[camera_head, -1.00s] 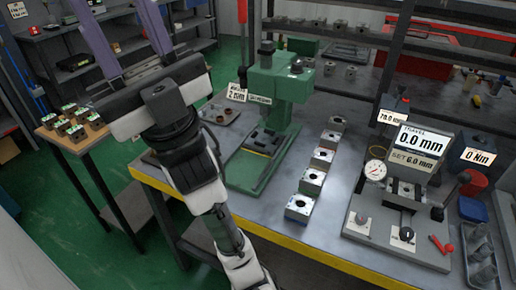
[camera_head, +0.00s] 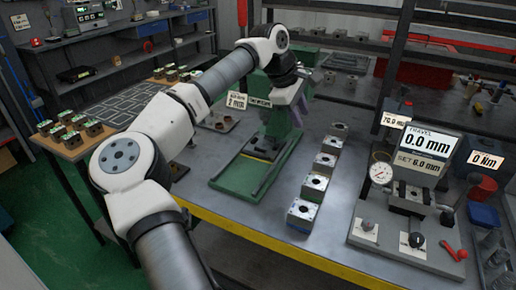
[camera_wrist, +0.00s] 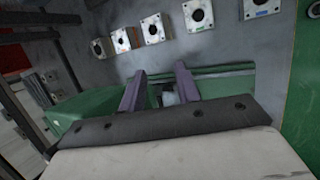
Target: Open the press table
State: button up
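The green press (camera_head: 262,115) stands on the grey workbench, its upper body partly hidden behind my arm and gripper. Its green base (camera_head: 238,178) shows, with a dark fixture (camera_head: 262,148) on it. My gripper (camera_head: 297,108) is in front of the press column. In the wrist view its two purple fingers (camera_wrist: 160,90) are spread apart, with a small pale grey part (camera_wrist: 168,97) seen between them and green press surface (camera_wrist: 215,82) behind. I cannot tell whether the fingers touch the press.
A row of several metal valve blocks (camera_head: 314,187) lies right of the press. A gauge station with a display (camera_head: 426,147) reading 0.0 mm stands further right. A wooden tray (camera_head: 72,140) with more blocks is at the left. Shelving stands behind.

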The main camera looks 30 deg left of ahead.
jog(key=s+a+f+g+y, duration=0.2)
jog(key=s+a+y, duration=0.15)
jog(key=a, duration=0.75)
jog(key=p, duration=0.2)
send_near(259, 156)
jog(key=shift+n, duration=0.4)
jog(key=f, duration=0.3)
jog(key=w+f, duration=0.1)
jog(key=f, duration=0.3)
jog(key=shift+w+a+f, duration=0.2)
jog(key=shift+f, duration=0.1)
jog(key=shift+c, duration=0.2)
grip_shut()
